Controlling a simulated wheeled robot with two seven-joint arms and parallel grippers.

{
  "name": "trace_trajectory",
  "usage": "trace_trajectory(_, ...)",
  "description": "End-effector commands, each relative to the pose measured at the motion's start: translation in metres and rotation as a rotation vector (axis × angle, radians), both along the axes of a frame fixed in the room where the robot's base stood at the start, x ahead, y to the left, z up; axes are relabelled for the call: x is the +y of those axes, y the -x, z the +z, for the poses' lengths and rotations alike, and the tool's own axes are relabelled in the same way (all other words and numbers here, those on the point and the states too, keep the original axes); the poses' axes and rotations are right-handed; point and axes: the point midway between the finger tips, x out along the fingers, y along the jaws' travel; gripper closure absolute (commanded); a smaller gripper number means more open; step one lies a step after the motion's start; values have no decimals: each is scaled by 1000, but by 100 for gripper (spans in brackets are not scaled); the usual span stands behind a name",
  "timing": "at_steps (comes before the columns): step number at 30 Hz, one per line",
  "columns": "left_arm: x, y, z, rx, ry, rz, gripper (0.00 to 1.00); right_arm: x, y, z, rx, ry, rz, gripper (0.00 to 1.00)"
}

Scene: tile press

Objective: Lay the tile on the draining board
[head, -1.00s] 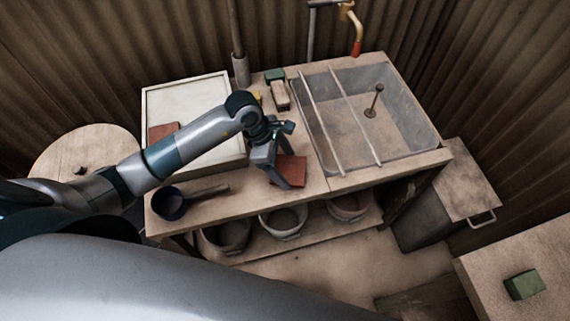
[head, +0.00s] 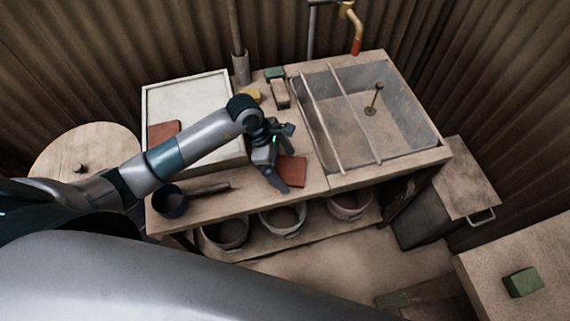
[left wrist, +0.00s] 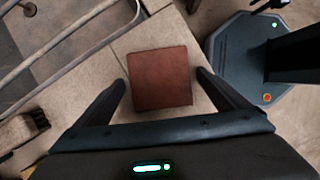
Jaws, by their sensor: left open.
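A square red-brown tile (head: 291,171) lies flat on the wooden bench (head: 310,186), left of the sink. It also shows whole in the left wrist view (left wrist: 160,79). My left gripper (head: 274,170) is open, just left of the tile in the head view. In the left wrist view its fingertips show on either side of the tile, with gaps; I cannot tell how high they are above the bench. A pale rimmed board (head: 190,99), seemingly the draining board, lies left on the bench, partly hidden by my arm. Another red-brown tile (head: 163,134) is at its left edge. My right gripper is not seen.
A sink basin (head: 405,125) with two rods across it is on the right. A dark pan (head: 170,201) stands at the front left edge. Green and tan blocks (head: 280,94) stand near the back. Several buckets (head: 283,216) sit on the low shelf.

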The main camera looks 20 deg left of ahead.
Motion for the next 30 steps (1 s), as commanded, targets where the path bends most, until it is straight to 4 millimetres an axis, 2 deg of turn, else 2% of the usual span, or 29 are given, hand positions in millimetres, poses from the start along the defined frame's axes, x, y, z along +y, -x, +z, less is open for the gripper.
trace_trajectory(3, 0, 0, 4, 0, 0, 0, 7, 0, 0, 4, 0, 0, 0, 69)
trace_trajectory(8, 7, 0, 15, -3, -2, 0, 7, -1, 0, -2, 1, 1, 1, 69)
trace_trajectory(21, 34, 6, 84, -6, -2, -2, 7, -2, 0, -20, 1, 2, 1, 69)
trace_trajectory(25, 40, 7, 101, -4, 0, -1, 7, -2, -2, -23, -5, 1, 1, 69)
trace_trajectory(30, 45, 9, 111, 0, -1, 0, 7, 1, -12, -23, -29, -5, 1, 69)
